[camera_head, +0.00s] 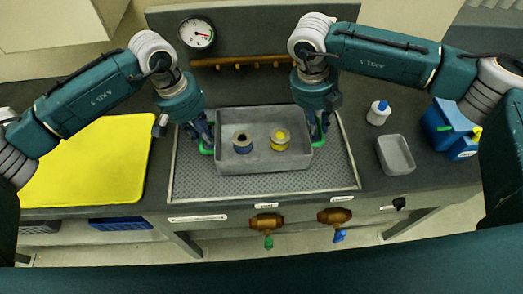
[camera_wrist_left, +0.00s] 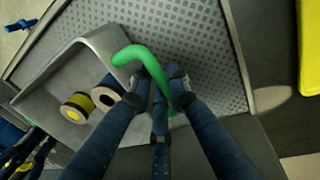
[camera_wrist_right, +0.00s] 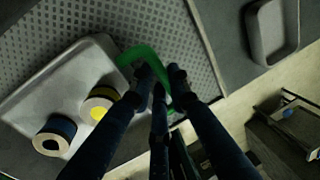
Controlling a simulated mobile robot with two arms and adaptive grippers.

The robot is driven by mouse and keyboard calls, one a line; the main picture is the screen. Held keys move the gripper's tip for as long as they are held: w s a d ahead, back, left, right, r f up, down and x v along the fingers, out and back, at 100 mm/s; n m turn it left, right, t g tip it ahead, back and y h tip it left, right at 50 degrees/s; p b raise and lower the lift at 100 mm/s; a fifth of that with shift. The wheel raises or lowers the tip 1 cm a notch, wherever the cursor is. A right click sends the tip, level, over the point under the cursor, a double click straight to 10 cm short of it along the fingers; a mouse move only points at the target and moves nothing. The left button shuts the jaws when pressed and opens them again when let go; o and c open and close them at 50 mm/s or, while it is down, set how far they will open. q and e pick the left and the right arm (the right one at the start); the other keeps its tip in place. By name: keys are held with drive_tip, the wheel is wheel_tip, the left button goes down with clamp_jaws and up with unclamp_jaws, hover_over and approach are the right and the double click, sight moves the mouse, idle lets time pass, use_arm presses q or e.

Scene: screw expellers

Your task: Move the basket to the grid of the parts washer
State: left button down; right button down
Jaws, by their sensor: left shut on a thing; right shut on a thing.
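The grey basket (camera_head: 262,165) is over the grid (camera_head: 335,180) of the parts washer, in the middle of the head view. I cannot tell whether it touches the grid. It holds two spool-like parts, one with a blue band (camera_head: 242,143) and one with yellow (camera_head: 280,139). My left gripper (camera_head: 204,142) is shut on the basket's left green handle (camera_wrist_left: 132,55). My right gripper (camera_head: 319,132) is shut on its right green handle (camera_wrist_right: 133,55). The fingers partly hide both handles.
A yellow mat (camera_head: 90,155) lies left of the washer. Right of it are a small grey tray (camera_head: 395,155), a white bottle with blue cap (camera_head: 378,113) and a blue box (camera_head: 447,130). A gauge (camera_head: 197,33) is behind. Valves (camera_head: 266,222) are at the front.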

use_arm(q)
drive_tip(key=shift+a+f+b, duration=0.1)
drive_tip(key=shift+f+b, duration=0.45)
drive_tip(key=shift+f, duration=0.2)
use_arm(e)
drive_tip(key=shift+d+f, duration=0.15)
drive_tip(key=shift+f, duration=0.55)
use_arm(q)
drive_tip(key=c, duration=1.7)
unclamp_jaws()
drive_tip(key=shift+r, duration=0.15)
drive_tip(key=shift+c, duration=0.2)
use_arm(e)
drive_tip(key=c, duration=1.7)
unclamp_jaws()
drive_tip(key=shift+r, duration=0.15)
use_arm(q)
drive_tip(key=shift+o, duration=0.4)
use_arm(e)
drive_tip(key=shift+o, duration=0.3)
use_arm(q)
drive_tip(key=shift+r, duration=0.1)
use_arm(e)
drive_tip(key=shift+r, duration=0.1)
